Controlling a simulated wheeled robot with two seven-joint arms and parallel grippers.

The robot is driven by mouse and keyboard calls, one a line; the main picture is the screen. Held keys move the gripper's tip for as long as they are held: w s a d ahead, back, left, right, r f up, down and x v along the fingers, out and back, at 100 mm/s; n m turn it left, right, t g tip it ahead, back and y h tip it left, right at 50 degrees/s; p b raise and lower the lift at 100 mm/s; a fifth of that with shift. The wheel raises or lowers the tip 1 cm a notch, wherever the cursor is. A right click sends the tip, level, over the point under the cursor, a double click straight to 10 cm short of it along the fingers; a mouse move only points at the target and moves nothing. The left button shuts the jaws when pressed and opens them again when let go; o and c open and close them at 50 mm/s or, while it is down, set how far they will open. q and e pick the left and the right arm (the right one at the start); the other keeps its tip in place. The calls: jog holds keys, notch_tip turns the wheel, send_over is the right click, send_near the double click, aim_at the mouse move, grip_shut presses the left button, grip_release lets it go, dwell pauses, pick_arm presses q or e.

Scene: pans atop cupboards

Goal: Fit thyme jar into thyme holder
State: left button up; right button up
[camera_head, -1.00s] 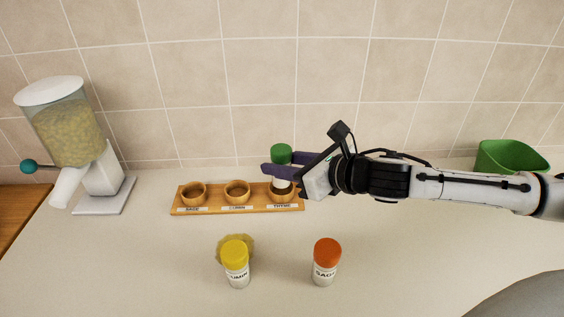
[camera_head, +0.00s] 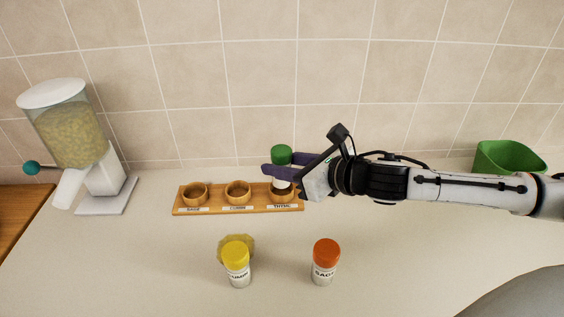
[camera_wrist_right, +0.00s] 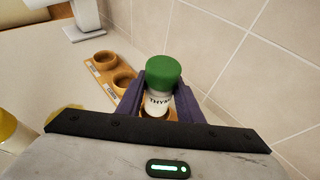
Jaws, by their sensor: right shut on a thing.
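The thyme jar, white with a green lid (camera_head: 281,154), is upright between the purple fingers of my right gripper (camera_head: 280,171). In the right wrist view the jar (camera_wrist_right: 160,90) shows its THYME label, and the fingers of the gripper (camera_wrist_right: 163,98) are shut on it from both sides. The thyme holder (camera_head: 283,196) is the rightmost ring on the wooden rack (camera_head: 215,210). The jar is at this ring, its lower end over or in it; the fingers hide how deep it sits. The left gripper is not in view.
The sage ring (camera_head: 194,194) and cumin ring (camera_head: 237,191) are empty. A yellow-lidded cumin jar (camera_head: 237,263) and an orange-lidded sage jar (camera_head: 325,262) stand in front of the rack. A dispenser (camera_head: 80,140) is at left, a green container (camera_head: 508,158) at right. The tiled wall is close behind.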

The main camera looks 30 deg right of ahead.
jog(key=shift+f+b, duration=0.85)
jog(key=shift+f, duration=1)
jog(key=o, duration=1.2)
jog(key=shift+c, duration=0.2)
jog(key=shift+s, duration=0.1)
jog(key=b+v, duration=0.2)
jog(key=v, duration=0.5)
jog(key=shift+s+d+b, duration=0.15)
jog(key=shift+s+b, duration=0.1)
jog(key=shift+b, duration=0.15)
jog(key=shift+b+v, duration=0.55)
jog(key=shift+v, duration=0.8)
jog(key=shift+r, duration=0.15)
jog(key=shift+w, duration=0.1)
